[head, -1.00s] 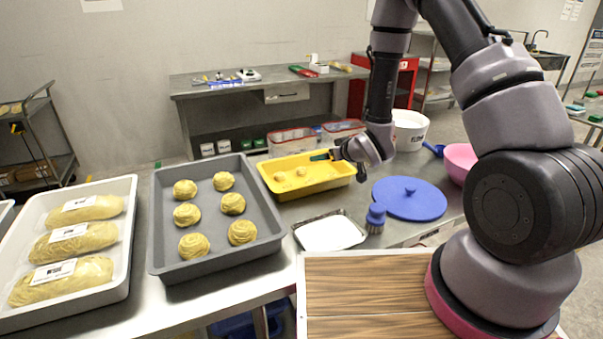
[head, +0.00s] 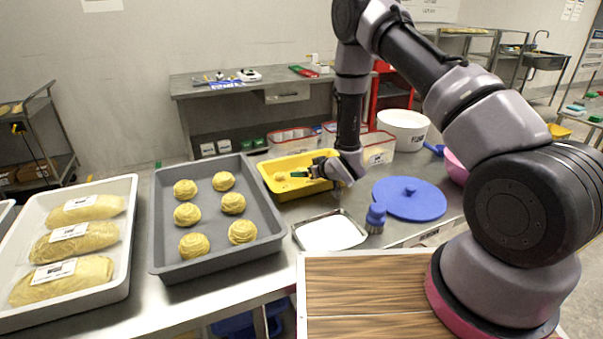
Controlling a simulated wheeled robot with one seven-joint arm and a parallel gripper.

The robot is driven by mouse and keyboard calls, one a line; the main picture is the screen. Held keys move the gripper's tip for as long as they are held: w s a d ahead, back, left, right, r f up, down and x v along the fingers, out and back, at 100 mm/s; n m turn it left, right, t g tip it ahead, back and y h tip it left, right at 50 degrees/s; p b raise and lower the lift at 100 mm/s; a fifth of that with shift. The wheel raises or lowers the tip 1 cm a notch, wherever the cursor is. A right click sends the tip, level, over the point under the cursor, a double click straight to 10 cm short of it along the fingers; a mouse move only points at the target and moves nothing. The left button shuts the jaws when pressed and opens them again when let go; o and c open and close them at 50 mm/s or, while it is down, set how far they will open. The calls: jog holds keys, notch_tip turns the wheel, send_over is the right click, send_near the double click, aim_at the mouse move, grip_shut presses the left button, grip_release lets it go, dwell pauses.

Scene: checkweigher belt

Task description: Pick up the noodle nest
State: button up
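Several round yellow noodle nests, such as this noodle nest (head: 233,203), sit in two columns in the grey tray (head: 262,247). A smaller yellow piece (head: 279,176), perhaps also a nest, lies in the yellow tray (head: 303,190) behind. My gripper (head: 300,174) is over the yellow tray, pointing left, just right of that small piece. Its green-tipped fingers are small in view, and I cannot tell their opening or whether they touch anything. The second small piece seen earlier is not visible, and the gripper covers that area.
A white tray (head: 128,262) with labelled noodle packs stands at the left. Clear-sided bins and a white bucket (head: 404,128) stand behind.

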jog(key=shift+w+a+f, duration=0.25)
jog(key=shift+w, duration=0.15)
jog(key=c, duration=1.4)
jog(key=shift+c, duration=0.2)
